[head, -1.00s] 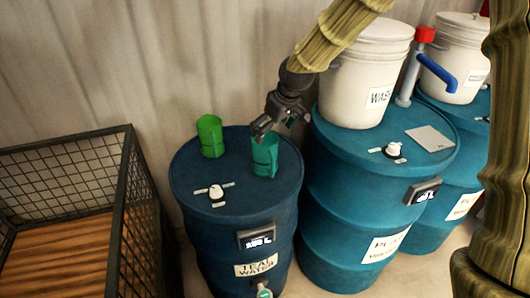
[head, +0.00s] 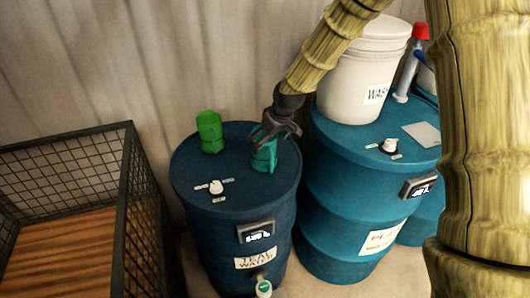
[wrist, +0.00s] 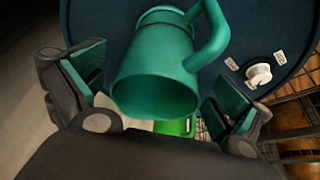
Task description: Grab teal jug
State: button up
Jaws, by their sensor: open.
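The teal jug (head: 264,156) stands on top of the dark blue drum (head: 240,185) labelled "TEAL WATER". In the wrist view the jug (wrist: 155,65) shows its open mouth and its handle on the upper right. My gripper (head: 272,141) is at the jug in the head view, partly covering it. In the wrist view my gripper (wrist: 160,105) is open, with one finger on each side of the jug and gaps between. I cannot tell whether any finger touches it.
A green jug (head: 210,132) stands on the same drum to the left. A white valve (head: 216,187) sits near the drum's front. A teal drum (head: 345,180) with a white bucket (head: 360,75) is to the right. A wire cage (head: 130,190) is at the left.

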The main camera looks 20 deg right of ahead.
jog(key=shift+p+x, duration=0.3)
jog(key=shift+x, duration=0.95)
jog(key=c, duration=1.1)
